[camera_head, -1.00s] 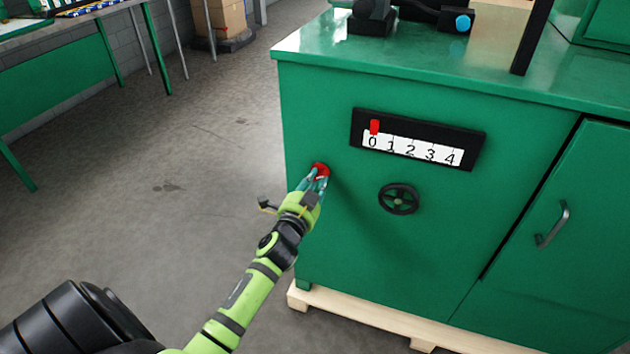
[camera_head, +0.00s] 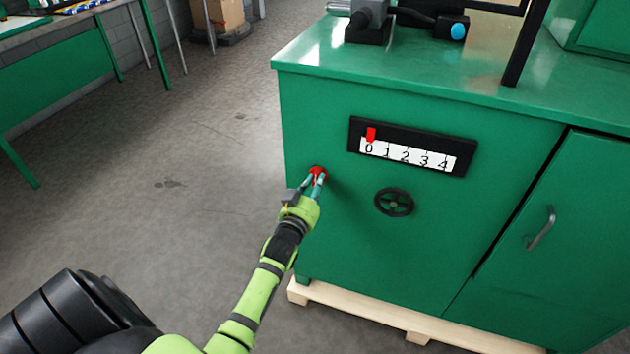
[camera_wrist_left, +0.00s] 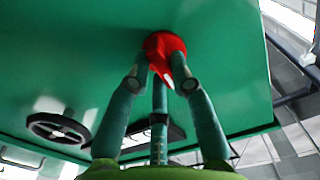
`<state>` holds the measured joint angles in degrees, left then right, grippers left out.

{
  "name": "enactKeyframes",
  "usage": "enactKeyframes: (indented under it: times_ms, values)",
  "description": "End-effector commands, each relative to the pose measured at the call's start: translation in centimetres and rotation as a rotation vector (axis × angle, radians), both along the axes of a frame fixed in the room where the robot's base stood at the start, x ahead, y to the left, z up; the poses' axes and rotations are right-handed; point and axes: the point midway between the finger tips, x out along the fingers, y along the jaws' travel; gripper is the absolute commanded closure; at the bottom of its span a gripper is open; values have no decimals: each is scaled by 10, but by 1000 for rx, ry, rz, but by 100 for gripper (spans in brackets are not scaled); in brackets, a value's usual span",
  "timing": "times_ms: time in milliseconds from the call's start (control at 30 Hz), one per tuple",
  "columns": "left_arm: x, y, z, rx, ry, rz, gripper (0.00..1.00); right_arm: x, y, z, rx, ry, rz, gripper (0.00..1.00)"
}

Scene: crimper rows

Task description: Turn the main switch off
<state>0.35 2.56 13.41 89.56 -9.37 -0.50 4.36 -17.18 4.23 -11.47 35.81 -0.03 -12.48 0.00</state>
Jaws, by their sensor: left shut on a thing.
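The red main switch (camera_head: 318,172) is a round knob on the front of the green machine cabinet, near its left edge. My left gripper (camera_head: 314,182) is at the switch, with its fingers shut on it. In the left wrist view the red switch (camera_wrist_left: 165,52) sits between the fingertips of my left gripper (camera_wrist_left: 163,80), and a small white mark shows on its raised part. The fingers hide part of the knob. My right gripper is not in view.
Right of the switch are a black handwheel (camera_head: 394,202) and a black scale panel (camera_head: 412,147) with a red pointer at 0. A cabinet door with a handle (camera_head: 541,228) is farther right. A wooden pallet (camera_head: 400,318) lies below. The floor at left is clear.

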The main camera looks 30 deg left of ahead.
Motion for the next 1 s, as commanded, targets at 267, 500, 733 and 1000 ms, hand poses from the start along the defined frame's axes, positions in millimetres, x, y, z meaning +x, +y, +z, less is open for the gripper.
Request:
enactKeyframes:
  times_ms: [267, 500, 733, 1000]
  values:
    - [0, 0, 1, -110, -26, 0, 100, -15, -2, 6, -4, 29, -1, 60]
    - [0, 0, 1, -142, -34, 0, 100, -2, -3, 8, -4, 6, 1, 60]
    - [0, 0, 1, -145, -35, 0, 100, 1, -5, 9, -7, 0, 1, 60]
    - [0, 0, 1, -144, -35, 0, 54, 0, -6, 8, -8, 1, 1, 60]
